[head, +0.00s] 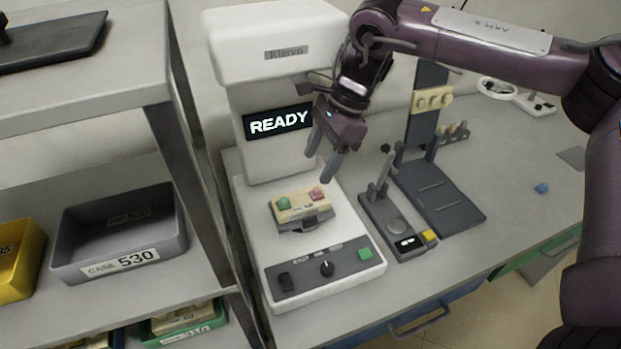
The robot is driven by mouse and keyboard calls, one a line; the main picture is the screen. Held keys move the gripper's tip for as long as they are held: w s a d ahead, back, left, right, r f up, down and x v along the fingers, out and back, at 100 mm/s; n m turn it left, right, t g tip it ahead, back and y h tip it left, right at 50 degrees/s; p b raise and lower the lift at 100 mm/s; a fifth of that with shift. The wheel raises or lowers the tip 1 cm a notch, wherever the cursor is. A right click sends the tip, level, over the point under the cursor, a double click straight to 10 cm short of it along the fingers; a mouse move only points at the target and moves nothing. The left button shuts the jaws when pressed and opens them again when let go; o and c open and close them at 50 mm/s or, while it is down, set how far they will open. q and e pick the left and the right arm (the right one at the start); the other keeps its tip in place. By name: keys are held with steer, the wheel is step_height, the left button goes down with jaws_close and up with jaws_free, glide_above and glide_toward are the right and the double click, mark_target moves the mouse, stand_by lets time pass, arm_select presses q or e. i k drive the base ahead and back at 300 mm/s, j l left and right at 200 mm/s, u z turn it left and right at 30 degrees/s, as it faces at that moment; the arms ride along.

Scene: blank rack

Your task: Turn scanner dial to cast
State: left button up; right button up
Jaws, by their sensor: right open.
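The white scanner (268,55) stands on the bench, and its screen (279,121) reads "READY". On its front panel are a black round dial (327,268) with small labels above it, a black switch (286,281) to the left and a green button (365,254) to the right. The labels are too small to read. A beige dental piece with a green and a pink part (301,203) sits in a holder on the scanner bed. My right gripper (326,167) is open and empty, pointing down above the back of the bed, apart from the dial. My left gripper is not in view.
A dark device with a lever and a yellow button (429,236) stands right of the scanner. Behind it is a dark stand (440,195). A grey shelf with a grey bin marked 530 (120,262) and a yellow bin (20,265) is on the left. The bench's right side is mostly clear.

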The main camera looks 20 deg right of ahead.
mark_target(327, 269)
steer(key=k, duration=1.5)
